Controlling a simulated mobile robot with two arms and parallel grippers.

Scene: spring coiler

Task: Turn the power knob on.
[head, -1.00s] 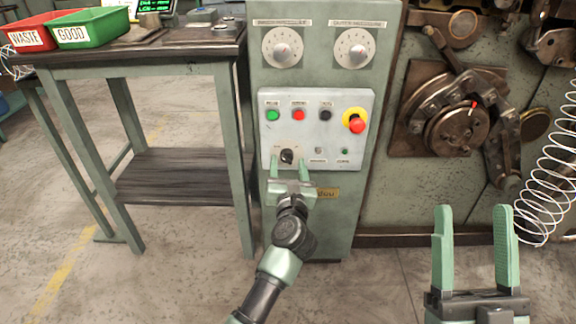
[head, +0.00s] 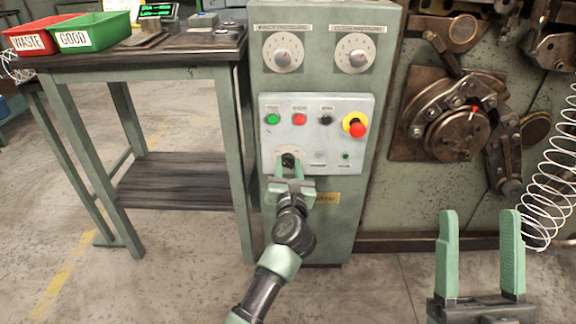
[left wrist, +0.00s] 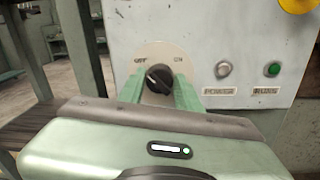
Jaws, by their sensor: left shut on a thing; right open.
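The power knob (head: 288,159) is a dark round knob low on the grey control panel (head: 340,109). In the left wrist view the knob (left wrist: 158,78) sits on a pale disc marked OFF at left and ON at right. Its light mark appears to point up-left, toward OFF. My left gripper (head: 289,168) is shut on the knob, one green finger on each side; the left wrist view also shows these fingers (left wrist: 159,91). My right gripper (head: 482,255) is open and empty at the lower right, in front of the machine.
Above the knob are green (head: 272,119), red (head: 299,119) and black (head: 326,119) buttons, and a red emergency stop (head: 356,127). A pale lamp (left wrist: 223,69) and a green lamp (left wrist: 272,69) are right of it. A workbench (head: 150,65) stands left; a wire coil (head: 553,190) hangs right.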

